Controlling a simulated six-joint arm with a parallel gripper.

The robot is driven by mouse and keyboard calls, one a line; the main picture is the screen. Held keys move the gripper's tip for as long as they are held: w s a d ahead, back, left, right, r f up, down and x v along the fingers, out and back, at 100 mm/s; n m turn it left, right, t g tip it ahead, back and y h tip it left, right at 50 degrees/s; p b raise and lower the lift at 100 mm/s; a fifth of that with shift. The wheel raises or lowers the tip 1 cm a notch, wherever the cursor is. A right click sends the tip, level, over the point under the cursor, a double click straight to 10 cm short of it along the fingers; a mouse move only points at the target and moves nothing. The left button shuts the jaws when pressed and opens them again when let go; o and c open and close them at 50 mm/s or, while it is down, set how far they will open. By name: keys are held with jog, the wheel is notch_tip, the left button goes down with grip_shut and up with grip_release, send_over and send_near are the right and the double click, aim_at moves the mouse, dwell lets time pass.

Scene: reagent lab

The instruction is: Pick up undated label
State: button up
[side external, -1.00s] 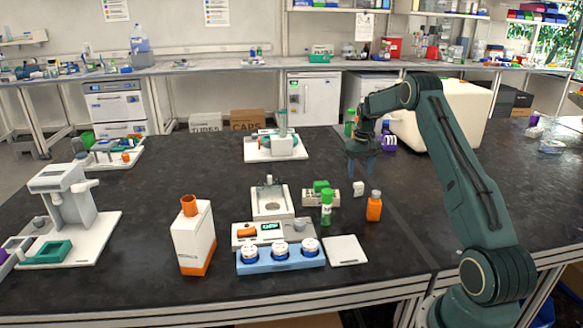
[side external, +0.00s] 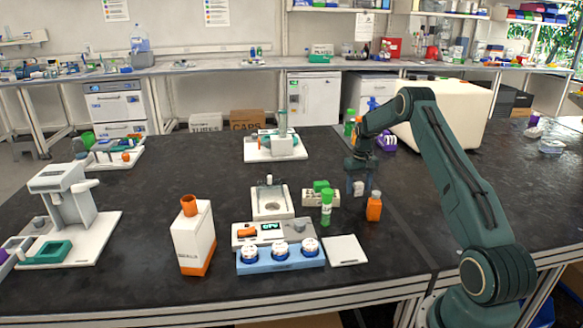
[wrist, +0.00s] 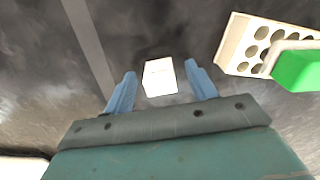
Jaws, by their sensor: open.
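A small white label (wrist: 160,77) stands or lies on the dark bench, between and just beyond my open fingers in the wrist view. Its face shows a faint mark too small to read. In the side view the label (side external: 358,188) is partly covered by my gripper (side external: 360,186), which is low over it. My gripper (wrist: 161,90) has two blue fingers, spread apart and empty, one on each side of the label. I cannot tell whether they touch the bench.
An orange bottle (side external: 374,206) stands close to the right of my gripper. A flat white square (side external: 345,250) lies in front.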

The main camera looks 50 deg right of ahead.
aim_at(359, 183)
dwell(0.5)
jog(key=c, duration=1)
jog(key=shift+c, duration=0.2)
notch_tip(359, 183, up, 20)
dwell(0.5)
